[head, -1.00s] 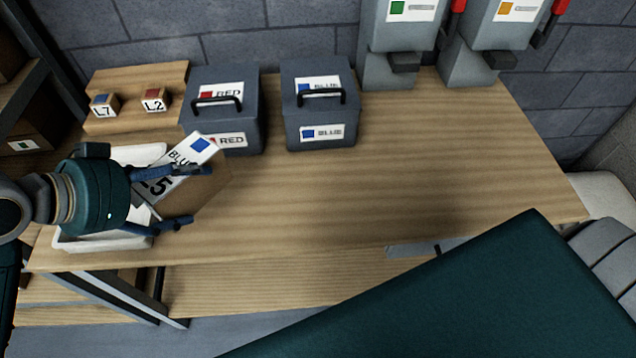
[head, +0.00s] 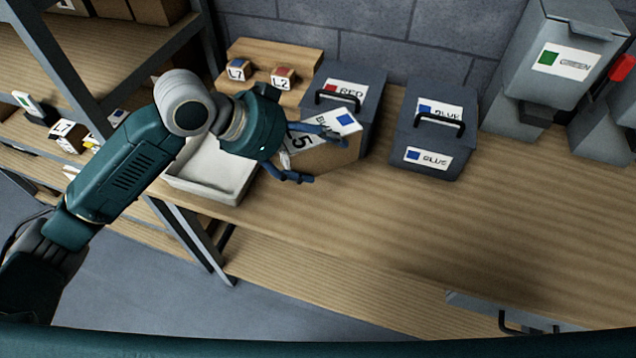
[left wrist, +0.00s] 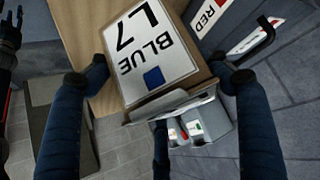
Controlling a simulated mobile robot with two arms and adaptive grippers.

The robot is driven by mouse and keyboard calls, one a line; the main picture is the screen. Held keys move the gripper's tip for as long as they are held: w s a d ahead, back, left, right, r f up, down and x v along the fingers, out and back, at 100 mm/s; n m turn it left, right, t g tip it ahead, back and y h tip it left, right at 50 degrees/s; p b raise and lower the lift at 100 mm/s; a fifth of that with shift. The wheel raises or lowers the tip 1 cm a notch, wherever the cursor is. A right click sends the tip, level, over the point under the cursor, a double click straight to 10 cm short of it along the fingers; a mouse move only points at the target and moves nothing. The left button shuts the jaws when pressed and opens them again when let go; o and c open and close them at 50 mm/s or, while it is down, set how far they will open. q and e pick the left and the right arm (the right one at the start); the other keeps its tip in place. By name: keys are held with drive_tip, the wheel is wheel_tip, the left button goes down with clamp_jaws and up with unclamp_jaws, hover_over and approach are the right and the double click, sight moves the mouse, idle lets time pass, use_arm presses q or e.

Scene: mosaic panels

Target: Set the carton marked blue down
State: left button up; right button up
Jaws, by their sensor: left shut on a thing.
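The carton marked blue (head: 335,156) is a brown box with a white label bearing a blue square. In the left wrist view the carton (left wrist: 150,45) reads BLUE L7. My left gripper (head: 320,156) is shut on it, with one finger on each side; the fingers also show in the left wrist view (left wrist: 161,74). The carton is in front of the grey box marked RED (head: 368,108), over the wooden bench (head: 400,230). I cannot tell whether its underside touches the bench.
A grey box marked BLUE (head: 430,138) stands right of the RED box. A white tray (head: 207,188) is left of the carton. Small blocks L7 (head: 237,70) and L2 (head: 284,78) sit on a wooden stand. The bench is clear in front of the BLUE box.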

sight(314, 171)
use_arm(q)
wheel_tip(314, 171, down, 7)
drive_tip(key=shift+r+p, duration=0.1)
drive_tip(key=shift+p, duration=0.4)
wheel_tip(314, 171, down, 5)
drive_tip(key=shift+w+f+p, duration=0.1)
drive_tip(key=shift+f+p, duration=0.1)
drive_tip(key=shift+p, duration=0.15)
drive_tip(key=o, duration=1.8)
drive_tip(key=shift+f, duration=0.25)
drive_tip(key=shift+c, duration=0.2)
drive_tip(key=shift+r, duration=0.15)
